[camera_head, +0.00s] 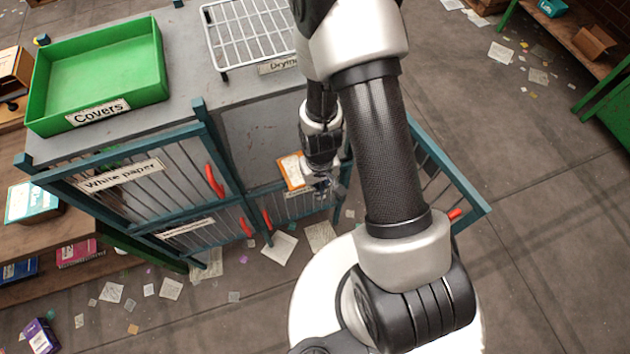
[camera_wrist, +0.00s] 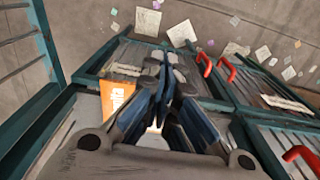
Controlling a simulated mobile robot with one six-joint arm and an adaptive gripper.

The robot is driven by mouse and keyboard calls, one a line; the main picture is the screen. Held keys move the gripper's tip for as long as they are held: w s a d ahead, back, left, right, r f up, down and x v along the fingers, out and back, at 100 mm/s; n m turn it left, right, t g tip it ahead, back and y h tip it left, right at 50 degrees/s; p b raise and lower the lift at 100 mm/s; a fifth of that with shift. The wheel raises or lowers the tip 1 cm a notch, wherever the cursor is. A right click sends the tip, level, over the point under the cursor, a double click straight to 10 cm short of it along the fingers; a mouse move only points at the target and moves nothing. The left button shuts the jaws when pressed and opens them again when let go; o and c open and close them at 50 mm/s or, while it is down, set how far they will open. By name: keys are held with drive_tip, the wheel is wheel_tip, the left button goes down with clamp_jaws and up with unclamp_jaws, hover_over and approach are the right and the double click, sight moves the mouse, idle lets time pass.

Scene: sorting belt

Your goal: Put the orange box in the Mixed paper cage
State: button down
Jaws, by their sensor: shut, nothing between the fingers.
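The orange box (camera_head: 290,172) has a pale patch on its face and sits inside the open upper right compartment of the teal-framed cage unit (camera_head: 203,110). In the wrist view the box (camera_wrist: 107,90) lies just left of my fingers, partly hidden behind them. My gripper (camera_head: 327,186) is shut and empty beside the box; I cannot tell whether they touch. Its fingertips (camera_wrist: 165,62) also show in the wrist view. I cannot read a Mixed paper label; a sign below the box (camera_head: 296,192) is mostly hidden, and a lower sign (camera_head: 187,227) is too small to read.
An open barred door (camera_head: 430,160) with a red handle stands right of the compartment. The White paper door (camera_head: 120,175) is closed at left. A green Covers tray (camera_head: 100,75) and a white rack (camera_head: 250,35) stand on top. Paper scraps litter the floor.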

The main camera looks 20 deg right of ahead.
drive_tip(key=w+f+b, duration=0.4)
drive_tip(key=f, duration=0.5)
drive_tip(key=shift+w+f, duration=0.1)
drive_tip(key=shift+w, duration=1.55)
